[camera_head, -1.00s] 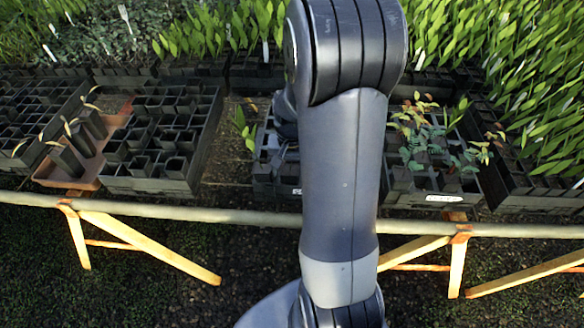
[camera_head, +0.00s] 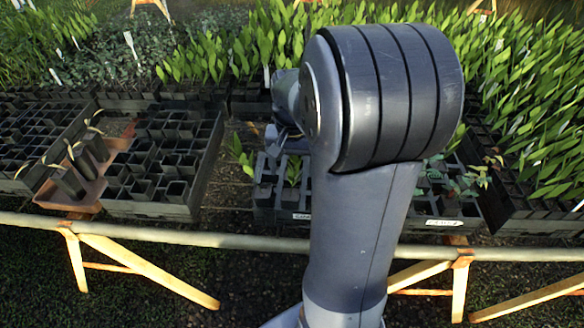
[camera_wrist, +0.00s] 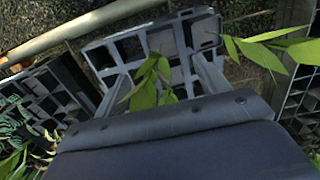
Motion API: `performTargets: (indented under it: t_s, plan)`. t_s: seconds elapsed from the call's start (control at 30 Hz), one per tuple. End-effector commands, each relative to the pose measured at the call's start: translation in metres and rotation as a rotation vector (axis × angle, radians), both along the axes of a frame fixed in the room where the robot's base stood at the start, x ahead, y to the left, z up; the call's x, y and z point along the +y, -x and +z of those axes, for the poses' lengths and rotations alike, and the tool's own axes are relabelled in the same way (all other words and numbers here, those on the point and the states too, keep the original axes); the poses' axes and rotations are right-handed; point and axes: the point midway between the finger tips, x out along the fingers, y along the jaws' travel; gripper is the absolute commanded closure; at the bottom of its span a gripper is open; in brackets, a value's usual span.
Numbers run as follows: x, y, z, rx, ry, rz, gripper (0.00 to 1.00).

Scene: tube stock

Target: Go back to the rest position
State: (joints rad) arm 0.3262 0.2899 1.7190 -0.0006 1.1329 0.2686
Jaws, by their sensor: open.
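My gripper (camera_wrist: 160,72) is open, its two grey fingers spread in the wrist view. It is above a black cell tray (camera_wrist: 100,58). A green seedling (camera_wrist: 150,84) shows between the fingers, with nothing visibly gripped. In the head view my arm stands upright across the right of centre and hides most of the gripper. The same tray (camera_head: 265,205) shows left of the arm there, with a seedling (camera_head: 293,170) upright in one cell.
A large black tray of mostly empty cells (camera_head: 150,210) and a terracotta-coloured tray (camera_head: 60,200) with several pots stand left. A labelled tray (camera_head: 445,225) is partly hidden right of my arm. A rail (camera_head: 240,241) runs along the bench front. Dense plants fill the back.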

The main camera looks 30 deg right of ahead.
Motion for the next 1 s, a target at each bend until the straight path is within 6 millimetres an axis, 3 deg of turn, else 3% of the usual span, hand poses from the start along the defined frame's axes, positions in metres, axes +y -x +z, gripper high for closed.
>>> performTargets:
  t_s: [0.37,0.8,1.0]
  plan:
    - [0.0,0.0,-0.007,0.001,-0.001,0.0,0.3]
    - [0.001,0.001,-0.083,0.005,-0.002,0.0,0.3]
    - [0.001,0.0,-0.11,0.004,-0.001,0.001,0.3]
